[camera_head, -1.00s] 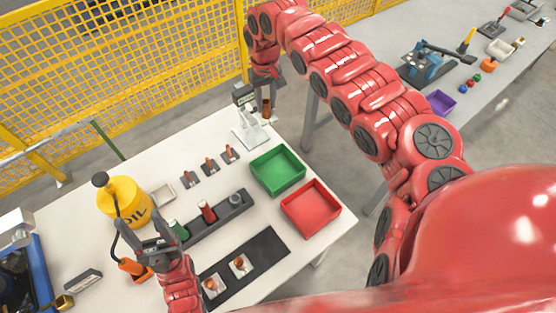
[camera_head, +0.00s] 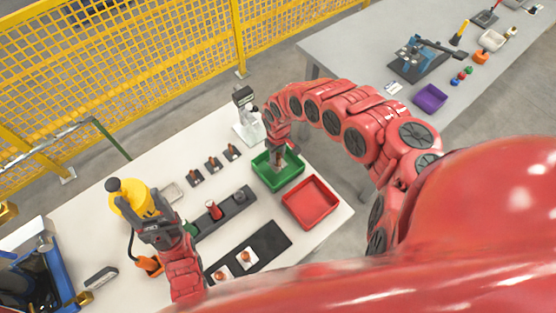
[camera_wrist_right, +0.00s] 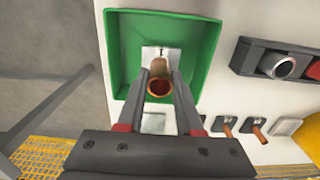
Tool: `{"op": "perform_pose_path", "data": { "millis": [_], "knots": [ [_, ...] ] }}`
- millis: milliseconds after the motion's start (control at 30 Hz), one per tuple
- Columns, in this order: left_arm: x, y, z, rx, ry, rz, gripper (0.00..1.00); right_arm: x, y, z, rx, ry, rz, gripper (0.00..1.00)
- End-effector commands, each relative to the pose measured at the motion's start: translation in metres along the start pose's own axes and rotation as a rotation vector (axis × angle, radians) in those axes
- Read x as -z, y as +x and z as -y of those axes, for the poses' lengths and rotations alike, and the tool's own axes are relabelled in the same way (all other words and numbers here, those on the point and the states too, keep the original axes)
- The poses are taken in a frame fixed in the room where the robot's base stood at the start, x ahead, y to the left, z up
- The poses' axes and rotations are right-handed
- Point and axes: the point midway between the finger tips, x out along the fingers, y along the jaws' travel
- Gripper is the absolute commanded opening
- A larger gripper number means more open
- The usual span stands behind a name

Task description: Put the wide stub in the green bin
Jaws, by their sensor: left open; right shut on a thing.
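The green bin (camera_head: 293,182) stands on the white table, left of and behind the red bin; it fills much of the right wrist view (camera_wrist_right: 207,45). My right gripper (camera_head: 278,165) is over or inside the green bin. Its fingers (camera_wrist_right: 159,90) are shut on a copper-coloured tubular stub (camera_wrist_right: 159,87), with its round open end facing the wrist camera. A pale grey piece (camera_wrist_right: 160,52) shows behind the stub; I cannot tell if they are joined. Whether the stub touches the bin floor is unclear. My left gripper (camera_head: 157,215) is open and empty near the yellow oil can.
The red bin (camera_head: 312,203) stands beside the green bin. A grey stand with a display (camera_head: 244,98) is behind.

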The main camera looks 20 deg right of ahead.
Motion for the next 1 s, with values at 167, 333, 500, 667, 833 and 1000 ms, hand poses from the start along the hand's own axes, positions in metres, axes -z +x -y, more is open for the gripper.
{"op": "perform_pose_path", "data": {
  "millis": [167,333,500,667,833,1000],
  "knots": [
    [0.001,0.003,0.0,0.0,0.0,0.0,0.62,0.001,0.018,0.002,0.004,0.002,-0.003,0.0],
    [0.001,0.004,0.0,0.0,0.0,0.0,0.62,0.002,0.033,0.001,0.001,0.002,-0.004,0.0],
    [0.001,0.004,0.0,0.0,0.0,0.0,0.62,0.001,0.037,-0.002,-0.004,0.002,-0.002,0.0],
    [0.001,0.004,0.0,0.0,0.0,0.0,0.62,0.0,0.037,-0.002,-0.004,0.002,-0.001,0.0],
    [0.0,0.002,0.0,0.0,0.0,0.0,0.62,0.0,0.04,-0.002,-0.004,0.002,-0.001,0.42],
    [0.0,0.002,0.0,0.0,0.0,0.0,0.62,0.0,0.039,-0.002,-0.003,0.002,-0.001,0.65]
  ]
}}
